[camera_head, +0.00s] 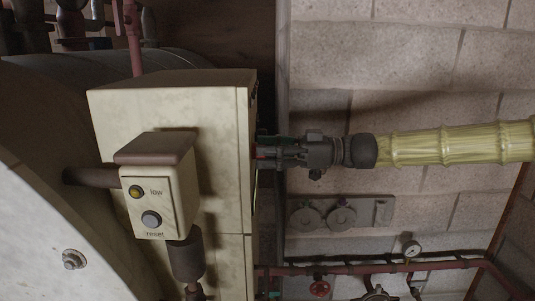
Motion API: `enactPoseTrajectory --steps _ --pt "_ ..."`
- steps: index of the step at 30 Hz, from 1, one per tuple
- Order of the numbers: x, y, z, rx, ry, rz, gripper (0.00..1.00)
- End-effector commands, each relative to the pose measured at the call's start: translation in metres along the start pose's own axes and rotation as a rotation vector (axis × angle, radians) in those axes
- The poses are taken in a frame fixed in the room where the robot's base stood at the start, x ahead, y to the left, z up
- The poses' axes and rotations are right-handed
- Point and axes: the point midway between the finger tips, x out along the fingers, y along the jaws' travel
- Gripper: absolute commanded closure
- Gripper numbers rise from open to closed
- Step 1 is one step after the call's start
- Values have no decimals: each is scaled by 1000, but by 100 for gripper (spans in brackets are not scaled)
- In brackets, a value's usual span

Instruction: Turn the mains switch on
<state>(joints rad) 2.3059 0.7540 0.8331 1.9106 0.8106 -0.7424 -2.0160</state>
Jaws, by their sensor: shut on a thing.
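My gripper (268,152) reaches in from the right, level, with its fingertips at the right side of the cream cabinet (170,105). It is shut on a small red part (260,152) at that side, which I take to be the handle of the mains switch. A bit of green shows just above the red. The rest of the switch is hidden by the fingers and the cabinet's edge, so I cannot tell its position.
A control box (165,195) with a yellow lamp marked "low" and a grey reset button stands out from the cabinet's front. A red pipe (340,269) with valves and a gauge (411,249) runs below my arm. A grey plate with two round knobs (340,216) is on the block wall.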

Motion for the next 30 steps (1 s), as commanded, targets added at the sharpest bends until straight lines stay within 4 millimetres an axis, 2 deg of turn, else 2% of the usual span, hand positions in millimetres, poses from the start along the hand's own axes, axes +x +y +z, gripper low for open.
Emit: enactPoseTrajectory --steps 11,30 --pt "0 0 5 228 3 1 69" --pt "0 0 1 814 2 0 69"
